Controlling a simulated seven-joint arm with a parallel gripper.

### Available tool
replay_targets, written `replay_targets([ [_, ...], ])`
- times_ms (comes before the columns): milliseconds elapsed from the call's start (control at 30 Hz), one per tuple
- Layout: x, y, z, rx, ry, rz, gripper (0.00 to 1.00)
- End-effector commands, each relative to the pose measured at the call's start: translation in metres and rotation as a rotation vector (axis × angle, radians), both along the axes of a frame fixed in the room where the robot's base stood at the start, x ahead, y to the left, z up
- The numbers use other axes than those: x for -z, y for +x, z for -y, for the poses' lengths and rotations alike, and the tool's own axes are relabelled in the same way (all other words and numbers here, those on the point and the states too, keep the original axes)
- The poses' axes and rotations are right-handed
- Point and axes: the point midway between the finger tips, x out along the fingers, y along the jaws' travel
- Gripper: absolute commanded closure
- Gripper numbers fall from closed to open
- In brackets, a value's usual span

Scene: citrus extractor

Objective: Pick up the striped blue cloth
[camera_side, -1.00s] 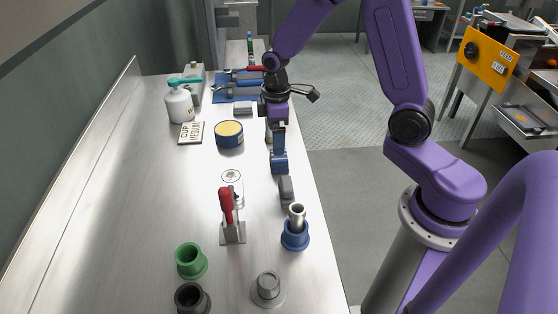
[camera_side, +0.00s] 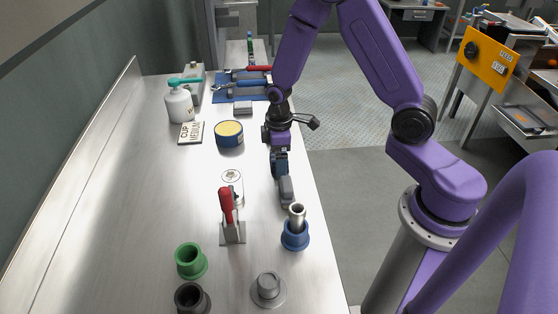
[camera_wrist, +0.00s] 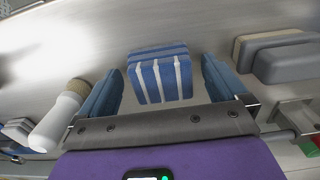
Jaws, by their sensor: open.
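The striped blue cloth (camera_wrist: 160,76) is a small folded block with white stripes, lying on the metal bench in the wrist view. It lies between and just ahead of the two blue fingers of my gripper (camera_wrist: 162,68), with a visible gap on both sides. My gripper is open and holds nothing. In the side view my gripper (camera_side: 279,166) points down low over the right part of the bench. There the fingers and the cloth overlap, so I cannot tell the remaining height.
A grey block (camera_side: 287,191) lies close in front of my gripper; it also shows at right in the wrist view (camera_wrist: 288,62). A white-handled brush (camera_wrist: 60,122) lies left of the fingers. A red-handled clamp (camera_side: 228,210) and blue cup (camera_side: 295,236) stand nearer.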

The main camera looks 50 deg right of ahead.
Motion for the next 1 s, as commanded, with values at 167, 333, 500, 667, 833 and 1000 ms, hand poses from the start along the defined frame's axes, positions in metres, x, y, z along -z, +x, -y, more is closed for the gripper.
replay_targets([
  [167, 0.000, 0.000, 0.000, 0.000, 0.000, 0.000, 0.27],
  [333, 0.000, 0.000, 0.000, 0.000, 0.000, 0.000, 0.57],
  [500, -0.001, 0.000, 0.000, 0.000, 0.000, 0.000, 0.57],
  [667, -0.003, 0.000, 0.000, 0.000, 0.000, 0.000, 0.57],
  [833, -0.015, 0.001, 0.000, -0.001, 0.001, 0.001, 0.57],
  [1000, -0.037, -0.004, 0.000, -0.001, 0.001, -0.001, 0.57],
])
